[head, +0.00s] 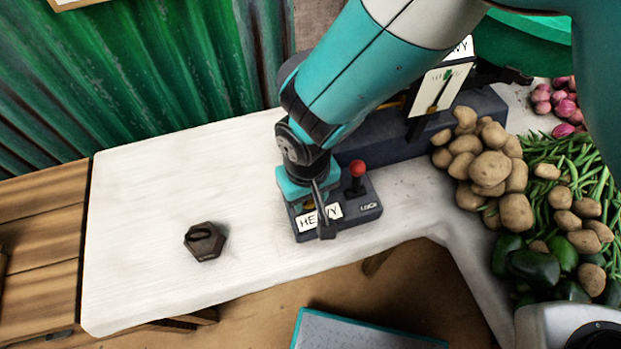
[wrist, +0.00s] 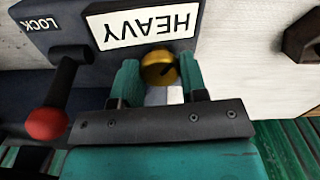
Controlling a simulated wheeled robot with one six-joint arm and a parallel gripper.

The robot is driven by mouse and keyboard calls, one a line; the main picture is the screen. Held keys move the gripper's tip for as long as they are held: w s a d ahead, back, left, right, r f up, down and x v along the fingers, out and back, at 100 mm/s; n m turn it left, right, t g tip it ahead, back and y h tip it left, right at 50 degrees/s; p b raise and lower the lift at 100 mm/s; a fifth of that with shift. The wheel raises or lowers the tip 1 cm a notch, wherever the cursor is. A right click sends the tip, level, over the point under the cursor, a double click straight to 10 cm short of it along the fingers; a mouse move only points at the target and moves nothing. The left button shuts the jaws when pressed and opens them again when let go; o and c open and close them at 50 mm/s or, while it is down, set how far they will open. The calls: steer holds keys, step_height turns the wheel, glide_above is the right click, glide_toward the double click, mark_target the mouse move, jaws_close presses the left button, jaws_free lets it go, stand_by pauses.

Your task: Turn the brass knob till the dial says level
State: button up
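The brass knob (wrist: 158,68) sits on the dark control box (head: 369,214), beside a white HEAVY label (wrist: 146,22) that also shows in the head view (head: 319,216). My gripper (wrist: 159,80) has one teal finger on each side of the knob, and both fingers appear to touch it. In the head view my gripper is low over the box and hides most of the knob.
A red-topped lever (head: 357,170) stands on the box close to my gripper, near the LOCK marking. A dark hexagonal weight (head: 206,243) lies on the white table (head: 140,220). Potatoes (head: 490,168) and green vegetables are at the right. The table's left part is mostly clear.

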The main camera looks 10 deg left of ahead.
steer(key=shift+c, duration=0.8)
steer(key=shift+n, duration=0.3)
steer(key=n, duration=0.3)
steer(key=shift+n, duration=0.3)
steer(key=shift+n+p, duration=0.3)
steer(key=shift+n, duration=1.9)
steer(key=o, duration=0.9)
